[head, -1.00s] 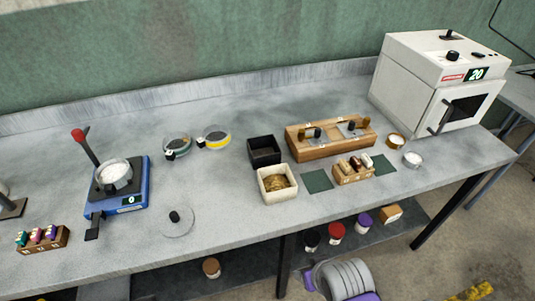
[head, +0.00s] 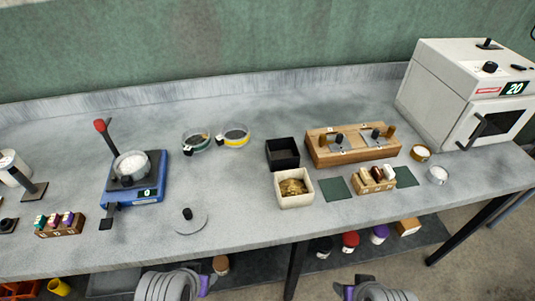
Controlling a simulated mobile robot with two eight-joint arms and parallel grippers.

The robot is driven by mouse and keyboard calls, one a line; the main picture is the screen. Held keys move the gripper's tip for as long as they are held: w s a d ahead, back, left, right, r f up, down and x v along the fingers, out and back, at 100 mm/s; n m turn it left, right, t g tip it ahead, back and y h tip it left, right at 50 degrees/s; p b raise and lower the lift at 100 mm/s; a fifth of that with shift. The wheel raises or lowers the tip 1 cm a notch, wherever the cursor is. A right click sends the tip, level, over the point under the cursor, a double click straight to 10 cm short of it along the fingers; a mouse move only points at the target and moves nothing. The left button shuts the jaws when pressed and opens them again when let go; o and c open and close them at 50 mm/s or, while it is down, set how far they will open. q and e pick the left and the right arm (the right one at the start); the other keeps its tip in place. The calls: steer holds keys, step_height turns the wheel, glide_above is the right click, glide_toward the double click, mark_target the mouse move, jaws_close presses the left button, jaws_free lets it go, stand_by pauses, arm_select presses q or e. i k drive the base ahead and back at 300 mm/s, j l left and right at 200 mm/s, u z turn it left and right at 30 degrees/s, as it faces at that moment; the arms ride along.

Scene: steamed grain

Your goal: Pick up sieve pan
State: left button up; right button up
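No label marks the sieve pan, and I cannot tell for sure which round vessel it is. A round metal pan (head: 131,175) with white contents sits on a blue scale (head: 150,193) at the left.
A black box (head: 282,160), a cream box (head: 305,197) with brown contents and a wooden rack (head: 325,155) stand right of centre. A white oven (head: 440,95) is at the right. Bare bench surrounds the dishes.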

mark_target(132, 166)
steer(key=u, duration=1.4)
